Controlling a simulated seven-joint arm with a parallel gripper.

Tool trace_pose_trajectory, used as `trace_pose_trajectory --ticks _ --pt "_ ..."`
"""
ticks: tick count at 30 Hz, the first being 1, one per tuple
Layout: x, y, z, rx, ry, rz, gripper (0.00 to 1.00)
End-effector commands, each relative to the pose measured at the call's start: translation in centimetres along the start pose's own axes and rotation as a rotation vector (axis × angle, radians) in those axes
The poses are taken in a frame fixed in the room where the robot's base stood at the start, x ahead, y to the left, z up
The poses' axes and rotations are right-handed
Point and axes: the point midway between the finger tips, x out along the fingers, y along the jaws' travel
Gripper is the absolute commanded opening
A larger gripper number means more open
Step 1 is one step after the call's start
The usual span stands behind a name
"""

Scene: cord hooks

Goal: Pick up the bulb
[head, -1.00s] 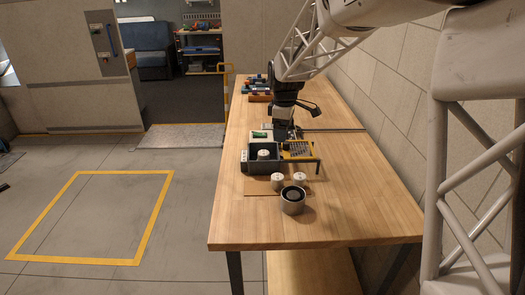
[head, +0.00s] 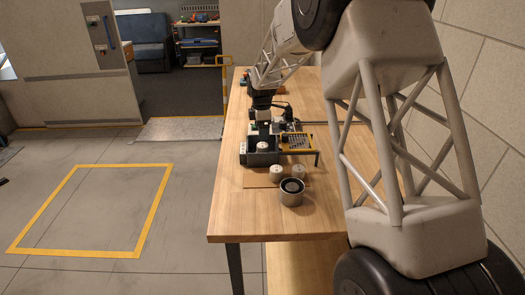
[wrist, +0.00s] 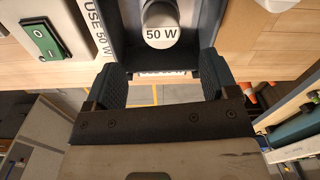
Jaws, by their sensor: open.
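A white bulb marked "50 W" (wrist: 160,32) sits inside a dark grey bin (wrist: 122,50). In the head view the white top of the bulb (head: 263,146) shows inside the bin (head: 262,159). My gripper (wrist: 162,80) is open and empty, its two dark fingers apart. In the wrist view the bulb lies ahead of the gap between the fingers, apart from both. In the head view my gripper (head: 263,122) is at the back end of the bin; its fingertips are hard to make out there.
Two more white bulbs (head: 277,171) (head: 299,171) stand in front of the bin, beside a round metal can (head: 291,193). A yellow-topped rack (head: 298,142) stands right of the bin. A green switch (wrist: 45,40) is beside the bin. The table front (head: 245,222) is clear.

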Motion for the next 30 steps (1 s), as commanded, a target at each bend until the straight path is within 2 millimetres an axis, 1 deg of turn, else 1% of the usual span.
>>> trace_pose_trajectory --ticks 7,15,18,30 --pt "0.2 0.0 0.0 0.001 0.0 0.0 0.8" --pt "2.1 0.0 0.0 0.001 0.0 0.0 0.8" --pt "2.5 0.0 0.0 0.002 0.0 0.0 0.8" --pt "2.9 -0.1 0.1 0.002 0.0 0.0 0.8"
